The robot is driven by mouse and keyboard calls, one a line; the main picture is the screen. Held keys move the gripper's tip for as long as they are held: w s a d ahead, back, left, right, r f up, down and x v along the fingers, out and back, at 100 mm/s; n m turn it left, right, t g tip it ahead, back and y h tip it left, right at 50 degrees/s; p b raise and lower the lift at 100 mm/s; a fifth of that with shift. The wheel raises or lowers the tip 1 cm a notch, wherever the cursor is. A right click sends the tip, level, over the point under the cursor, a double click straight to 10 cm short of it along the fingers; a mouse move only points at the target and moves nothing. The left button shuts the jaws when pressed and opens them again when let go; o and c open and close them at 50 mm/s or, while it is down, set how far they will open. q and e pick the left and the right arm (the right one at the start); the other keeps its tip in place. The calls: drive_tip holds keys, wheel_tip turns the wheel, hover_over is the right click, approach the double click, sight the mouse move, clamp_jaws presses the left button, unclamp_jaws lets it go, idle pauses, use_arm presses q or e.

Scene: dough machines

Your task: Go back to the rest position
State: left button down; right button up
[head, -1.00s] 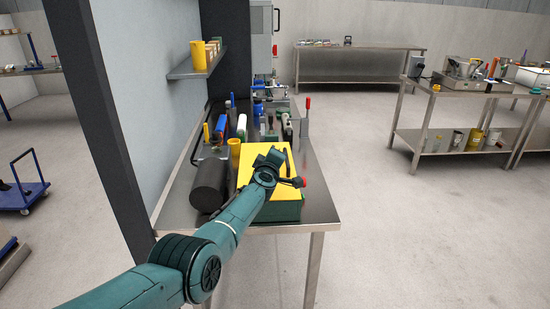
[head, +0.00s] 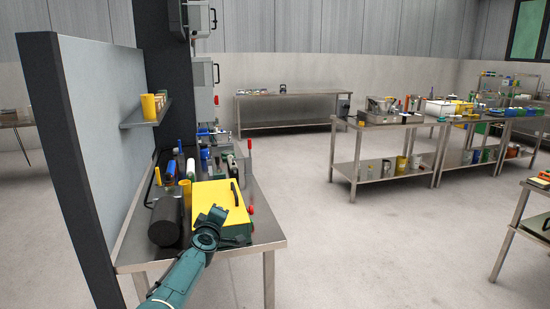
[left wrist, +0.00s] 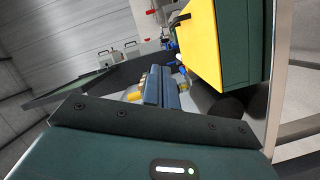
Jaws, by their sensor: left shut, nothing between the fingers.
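My left arm comes in from the bottom of the head view, and its gripper (head: 212,219) is at the front of the yellow-topped green case (head: 213,196). The gripper overlaps the case's front left corner in the picture; I cannot tell whether they touch. In the left wrist view the two blue-grey fingers (left wrist: 161,87) lie together with nothing between them. The case (left wrist: 201,40) shows beyond them at the upper right, tilted in that picture. My right arm and gripper are not in the frames.
The case stands on a steel bench (head: 265,229) beside a black cylinder (head: 166,221), a yellow cup (head: 186,193) and several tools. A grey partition (head: 103,138) with a shelf (head: 150,120) borders the bench's left. Open floor (head: 355,240) lies to the right.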

use_arm(q)
drive_tip(key=s+d+f+m+g+h, duration=0.15)
drive_tip(key=s+f+m+g, duration=0.35)
drive_tip(key=s+f, duration=0.6)
drive_tip(key=s+f+m+g+h, duration=0.25)
drive_tip(key=s+f+m, duration=0.4)
drive_tip(key=s, duration=0.75)
drive_tip(key=s+a+r+m+g+y, duration=0.1)
drive_tip(key=s+a+r+g+y, duration=0.15)
drive_tip(key=s, duration=1.25)
drive_tip(key=s+a+r+m+g+y, duration=0.1)
drive_tip(key=s+a+m+g, duration=0.15)
drive_tip(key=s, duration=1.25)
drive_tip(key=w+d+f+t+h, duration=0.1)
drive_tip(key=w+d+f+t, duration=0.1)
drive_tip(key=f, duration=0.3)
drive_tip(key=w+d+f+t+h, duration=0.1)
drive_tip(key=w+d+f+t, duration=0.1)
drive_tip(key=f, duration=0.3)
drive_tip(key=shift+w+d+f+t, duration=0.3)
drive_tip(key=shift+w+f+t, duration=0.1)
drive_tip(key=shift+w+t, duration=0.35)
